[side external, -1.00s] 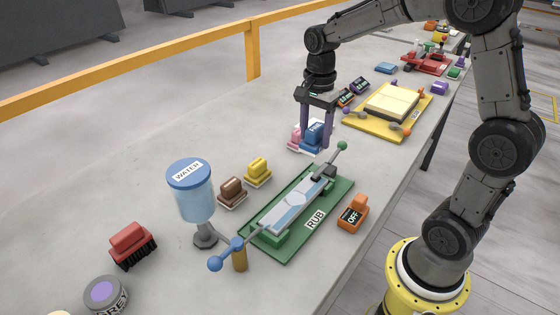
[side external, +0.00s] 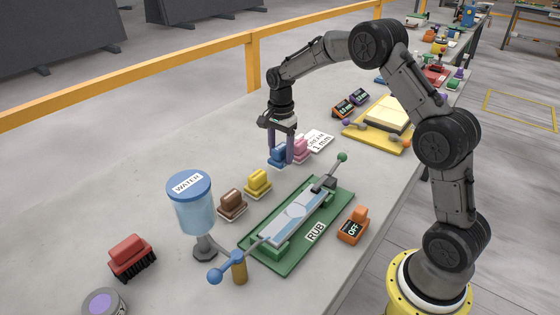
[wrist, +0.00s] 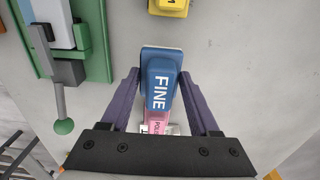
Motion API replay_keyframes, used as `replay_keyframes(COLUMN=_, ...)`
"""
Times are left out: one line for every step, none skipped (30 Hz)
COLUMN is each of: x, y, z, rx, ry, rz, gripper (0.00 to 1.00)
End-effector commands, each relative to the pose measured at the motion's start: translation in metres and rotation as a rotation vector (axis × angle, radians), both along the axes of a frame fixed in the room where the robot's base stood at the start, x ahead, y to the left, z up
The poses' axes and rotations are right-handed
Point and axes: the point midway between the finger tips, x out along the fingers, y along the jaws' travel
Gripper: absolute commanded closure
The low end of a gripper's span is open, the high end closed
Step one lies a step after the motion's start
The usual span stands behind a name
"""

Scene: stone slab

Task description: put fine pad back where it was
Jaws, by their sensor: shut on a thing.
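The fine pad is a blue block with a handle and the word FINE; it shows in the wrist view (wrist: 160,65) and side view (side external: 275,155). My gripper (side external: 281,157) is shut on it, with one purple finger on each side. The pad is level with the row of pads, between the yellow pad (side external: 258,183) and the pink pad (side external: 301,148). I cannot tell whether its underside touches the slab. The pink pad is close beside it and partly hidden behind my gripper in the wrist view (wrist: 157,128).
The brown pad (side external: 232,205) stands beyond the yellow one. A green rub station (side external: 330,207) lies to the right, its lever (side external: 341,158) near my gripper. The water dispenser (side external: 190,205) stands front left.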

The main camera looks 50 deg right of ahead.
Motion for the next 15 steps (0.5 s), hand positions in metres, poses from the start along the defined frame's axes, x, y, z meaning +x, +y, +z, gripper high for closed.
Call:
replay_keyframes(x=0.003, y=-0.001, z=-0.004, rx=0.0, ry=0.0, rz=0.0, gripper=0.83)
replay_keyframes(x=0.005, y=-0.001, z=-0.007, rx=0.0, ry=0.001, rz=0.0, gripper=0.83)
replay_keyframes(x=0.003, y=-0.001, z=-0.012, rx=0.001, ry=0.003, rz=0.0, gripper=0.83)
replay_keyframes(x=0.003, y=-0.001, z=-0.017, rx=0.001, ry=0.004, rz=0.0, gripper=0.83)
replay_keyframes(x=0.003, y=-0.001, z=-0.021, rx=0.001, ry=0.004, rz=0.0, gripper=0.83)
replay_keyframes(x=0.003, y=-0.001, z=-0.026, rx=0.001, ry=0.003, rz=0.0, gripper=0.83)
replay_keyframes(x=0.003, y=-0.001, z=-0.03, rx=0.001, ry=0.002, rz=0.0, gripper=0.83)
replay_keyframes(x=0.003, y=-0.001, z=-0.032, rx=0.0, ry=0.001, rz=0.0, gripper=0.83)
replay_keyframes(x=0.004, y=-0.001, z=-0.034, rx=0.0, ry=0.0, rz=0.0, gripper=0.83)
replay_keyframes(x=0.004, y=-0.001, z=-0.035, rx=0.0, ry=-0.001, rz=0.0, gripper=0.83)
replay_keyframes(x=0.004, y=-0.001, z=-0.035, rx=0.0, ry=-0.001, rz=0.0, gripper=0.83)
replay_keyframes(x=0.004, y=-0.001, z=-0.034, rx=0.0, ry=-0.001, rz=0.0, gripper=0.83)
replay_keyframes(x=0.004, y=-0.001, z=-0.034, rx=0.0, ry=-0.001, rz=0.0, gripper=0.83)
replay_keyframes(x=0.004, y=-0.001, z=-0.034, rx=0.0, ry=-0.001, rz=0.0, gripper=0.83)
replay_keyframes(x=0.004, y=-0.001, z=-0.034, rx=0.0, ry=-0.001, rz=0.0, gripper=0.83)
